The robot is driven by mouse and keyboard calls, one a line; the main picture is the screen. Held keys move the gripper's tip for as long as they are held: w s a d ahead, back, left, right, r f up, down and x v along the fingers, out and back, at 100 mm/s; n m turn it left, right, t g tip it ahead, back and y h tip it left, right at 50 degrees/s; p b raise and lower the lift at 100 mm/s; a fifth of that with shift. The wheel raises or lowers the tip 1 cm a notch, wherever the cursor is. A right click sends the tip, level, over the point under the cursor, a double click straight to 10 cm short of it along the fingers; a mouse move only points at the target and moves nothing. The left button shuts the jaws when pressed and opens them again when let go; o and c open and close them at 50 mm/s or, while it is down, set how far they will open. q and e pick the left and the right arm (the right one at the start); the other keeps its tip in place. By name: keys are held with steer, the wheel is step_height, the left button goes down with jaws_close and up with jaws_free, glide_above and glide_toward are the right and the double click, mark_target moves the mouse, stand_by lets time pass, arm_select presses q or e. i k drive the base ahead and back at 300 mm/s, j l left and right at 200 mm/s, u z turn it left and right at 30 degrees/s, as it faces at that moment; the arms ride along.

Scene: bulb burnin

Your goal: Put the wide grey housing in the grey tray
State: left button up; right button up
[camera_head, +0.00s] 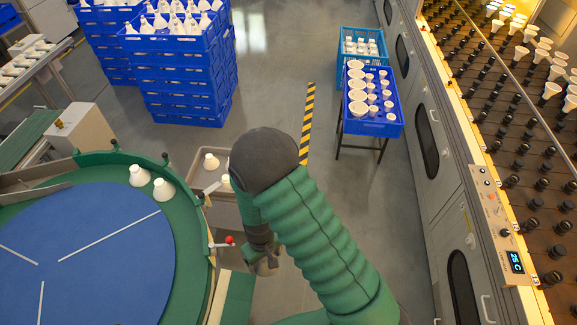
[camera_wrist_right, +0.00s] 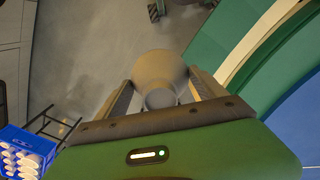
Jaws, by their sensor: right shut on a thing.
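The wide grey housing (camera_wrist_right: 160,72) shows in the right wrist view, its broad round end away from the palm and its narrow neck toward it. My right gripper (camera_wrist_right: 164,84) is shut on it, one finger on each side. In the head view my right gripper (camera_head: 265,264) hangs low, beside the turntable's right edge, and the housing is mostly hidden there. The grey tray (camera_head: 199,164) lies beyond it, partly behind my right arm. A pale housing (camera_head: 211,160) is in the tray, and another is partly covered by the arm. My left gripper is not in view.
The blue-topped turntable (camera_head: 100,255) with green rim carries two white housings (camera_head: 163,189). A red-knobbed lever (camera_head: 230,241) stands near the gripper. Blue crates (camera_head: 185,95) are stacked behind; another crate (camera_head: 372,127) stands right. The bulb rack (camera_head: 510,130) lines the right side.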

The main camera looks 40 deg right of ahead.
mark_target(204, 183)
steer(key=i+l+z, duration=0.25)
steer(key=z, duration=0.15)
steer(key=i+l+z, duration=0.25)
steer(key=z, duration=0.15)
steer(key=i+l+z, duration=0.25)
steer(key=z, duration=0.15)
steer(key=i+z, duration=0.4)
steer(key=i+u, duration=0.2)
steer(key=i, duration=0.25)
steer(key=i+l+u, duration=0.25)
steer(key=i, duration=0.15)
steer(key=i+l+u, duration=0.2)
steer(key=i, duration=0.25)
steer(key=i+l+u, duration=0.2)
steer(key=i, duration=0.2)
steer(key=u, duration=3.25)
